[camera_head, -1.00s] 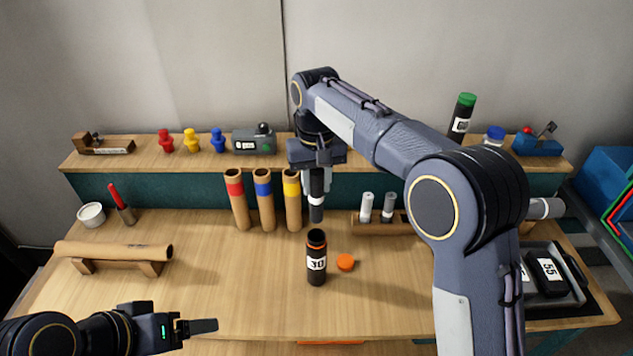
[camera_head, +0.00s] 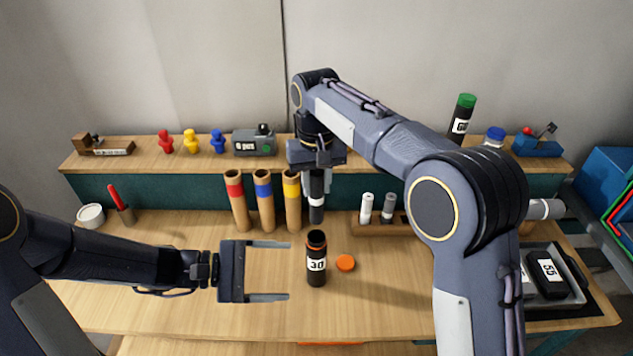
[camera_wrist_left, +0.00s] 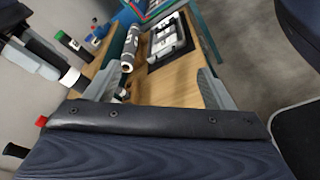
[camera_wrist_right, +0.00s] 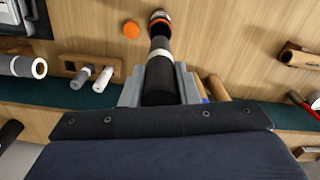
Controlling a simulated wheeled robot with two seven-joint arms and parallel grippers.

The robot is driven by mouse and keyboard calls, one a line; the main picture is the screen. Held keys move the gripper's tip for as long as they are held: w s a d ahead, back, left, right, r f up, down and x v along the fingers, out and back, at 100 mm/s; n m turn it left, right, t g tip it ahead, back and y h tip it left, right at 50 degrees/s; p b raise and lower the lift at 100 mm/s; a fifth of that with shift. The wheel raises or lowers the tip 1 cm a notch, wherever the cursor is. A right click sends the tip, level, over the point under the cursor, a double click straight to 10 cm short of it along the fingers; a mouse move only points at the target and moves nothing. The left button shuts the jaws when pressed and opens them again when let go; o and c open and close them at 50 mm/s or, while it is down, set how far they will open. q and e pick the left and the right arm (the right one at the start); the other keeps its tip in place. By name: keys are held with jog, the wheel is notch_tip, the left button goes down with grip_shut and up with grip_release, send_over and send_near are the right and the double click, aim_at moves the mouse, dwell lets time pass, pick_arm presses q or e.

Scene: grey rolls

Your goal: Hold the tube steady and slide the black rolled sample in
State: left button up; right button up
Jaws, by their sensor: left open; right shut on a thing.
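The black tube (camera_head: 316,264) with a white "30" label and an orange rim stands upright on the table, open at the top. My left gripper (camera_head: 288,271) is open and empty just left of it, fingers pointing toward it. My right gripper (camera_head: 317,172) is shut on the black rolled sample (camera_head: 317,212), which has a white band. It holds the sample upright, behind and above the tube in the head view. In the right wrist view the sample (camera_wrist_right: 158,82) sticks out between the fingers, with the tube's mouth (camera_wrist_right: 160,16) beyond its end.
An orange cap (camera_head: 345,263) lies right of the tube. Brown tubes with red, blue (camera_head: 264,200) and yellow bands stand left of the sample. A wooden rack (camera_head: 378,229) with small white and grey rolls is to the right. The table's front middle is clear.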

pick_arm(q)
jog(key=w+f+n+t+y, duration=0.1)
jog(key=w+f+n+t, duration=0.4)
jog(key=f+n, duration=0.4)
jog(key=w+f+n+t+y, duration=0.1)
jog(key=w+f+n+t, duration=0.4)
jog(key=f, duration=0.5)
jog(key=shift+n, duration=0.6)
jog(key=x, duration=1.1)
jog(key=shift+d+f, duration=0.2)
jog(key=shift+d, duration=0.25)
jog(key=c, duration=1.1)
